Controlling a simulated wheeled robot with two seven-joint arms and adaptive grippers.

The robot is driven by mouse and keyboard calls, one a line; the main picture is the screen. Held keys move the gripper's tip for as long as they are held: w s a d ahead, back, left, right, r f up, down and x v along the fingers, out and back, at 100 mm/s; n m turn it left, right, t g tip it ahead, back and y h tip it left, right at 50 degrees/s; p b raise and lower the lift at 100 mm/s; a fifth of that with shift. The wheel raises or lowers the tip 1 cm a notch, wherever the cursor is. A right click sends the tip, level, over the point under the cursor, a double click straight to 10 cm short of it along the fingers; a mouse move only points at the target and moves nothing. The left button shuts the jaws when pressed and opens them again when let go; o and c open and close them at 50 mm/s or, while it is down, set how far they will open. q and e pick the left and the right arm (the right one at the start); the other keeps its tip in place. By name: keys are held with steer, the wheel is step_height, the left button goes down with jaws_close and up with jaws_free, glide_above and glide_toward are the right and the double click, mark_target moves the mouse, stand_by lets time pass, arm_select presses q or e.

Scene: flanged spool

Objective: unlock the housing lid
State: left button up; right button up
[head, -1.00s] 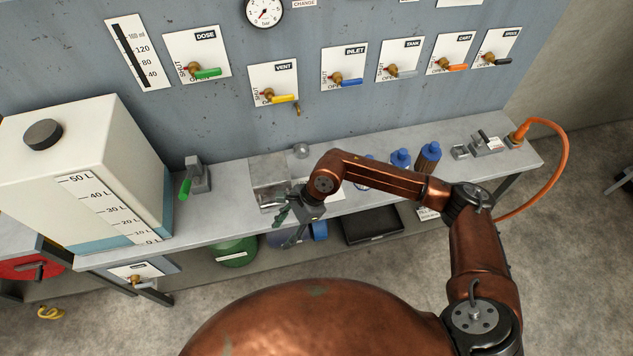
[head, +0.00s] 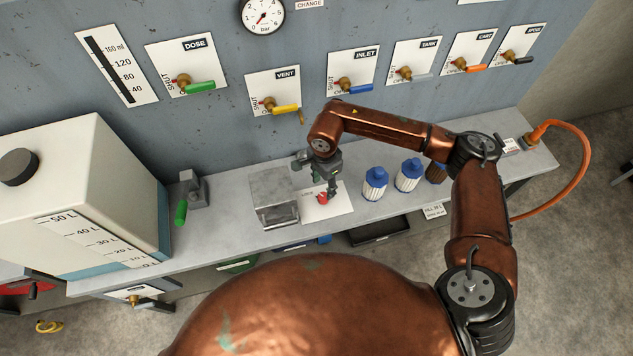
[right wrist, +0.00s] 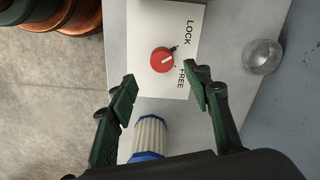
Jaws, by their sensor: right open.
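A red round knob (head: 323,198) sits on a white plate (head: 340,209) on the bench. In the right wrist view the knob (right wrist: 162,60) has a short white line on its face, and the plate (right wrist: 150,20) reads LOCK and FREE. A small dark mark lies at the knob's edge between the two words. My right gripper (right wrist: 162,82) is open and empty, its fingertips spread either side of the knob in that view, apparently short of it. In the head view the gripper (head: 328,186) hangs above the plate and partly hides the knob. My left gripper is not in view.
A grey metal box (head: 268,190) stands left of the plate. Blue-capped ribbed cartridges (head: 375,182) stand to its right. A round metallic piece (right wrist: 262,56) lies beside the plate. A green-handled lever (head: 181,211) and a white tank (head: 85,180) are further left. Valve panels line the back wall.

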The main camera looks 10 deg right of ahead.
mark_target(322, 197)
steer(key=shift+w+d+f, duration=0.1)
steer(key=shift+w+f, duration=0.05)
steer(key=shift+f, duration=0.55)
steer(key=f, duration=0.5)
steer(key=shift+a, duration=0.25)
steer(key=shift+f, duration=0.65)
steer(key=c, duration=1.1)
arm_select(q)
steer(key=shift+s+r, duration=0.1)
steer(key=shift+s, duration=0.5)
